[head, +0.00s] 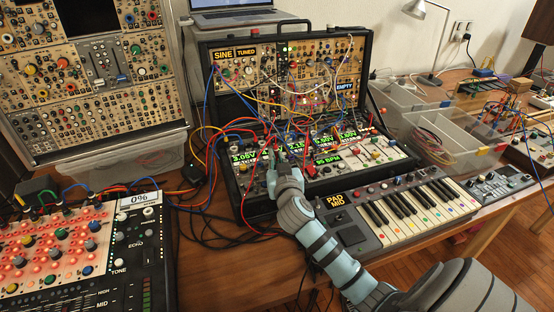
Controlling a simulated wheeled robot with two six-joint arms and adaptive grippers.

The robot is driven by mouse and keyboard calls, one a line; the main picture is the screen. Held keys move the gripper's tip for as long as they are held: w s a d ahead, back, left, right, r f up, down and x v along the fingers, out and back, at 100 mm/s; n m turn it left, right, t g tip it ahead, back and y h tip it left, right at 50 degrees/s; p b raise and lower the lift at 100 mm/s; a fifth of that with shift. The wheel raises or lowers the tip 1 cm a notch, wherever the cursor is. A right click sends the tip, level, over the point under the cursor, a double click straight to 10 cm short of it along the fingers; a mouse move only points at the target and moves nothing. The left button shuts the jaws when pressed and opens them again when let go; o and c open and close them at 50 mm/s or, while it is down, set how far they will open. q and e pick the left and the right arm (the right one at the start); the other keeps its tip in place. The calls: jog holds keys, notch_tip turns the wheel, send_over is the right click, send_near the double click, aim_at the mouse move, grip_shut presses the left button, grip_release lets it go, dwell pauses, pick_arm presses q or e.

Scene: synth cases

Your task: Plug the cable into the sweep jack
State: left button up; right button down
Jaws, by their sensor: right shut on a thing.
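My right gripper (273,172) reaches in from the lower right to the lower front panel of the black synth case (365,75). It is shut on a cable, at the left part of that panel beside the green "3.05V" display (244,157). The gripper and wrist hide the held plug, so I cannot tell whether it touches a jack. A red cable (243,212) loops down left of the gripper; I cannot tell if it is the held one. No sweep label is readable, so I cannot pick out that jack. My left gripper is not in view.
Many patch cables cross the case's upper panel (262,75). A keyboard (400,215) stands right of my wrist, and a red-lit mixer (60,250) at lower left. Clear bins (440,125) stand at right. Loose black cables lie on the wooden table (200,262).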

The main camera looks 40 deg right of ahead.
jog(key=c, duration=1.6)
grip_release()
jog(key=shift+s+f, duration=0.1)
jog(key=v, duration=1.2)
jog(key=shift+a+f, duration=0.1)
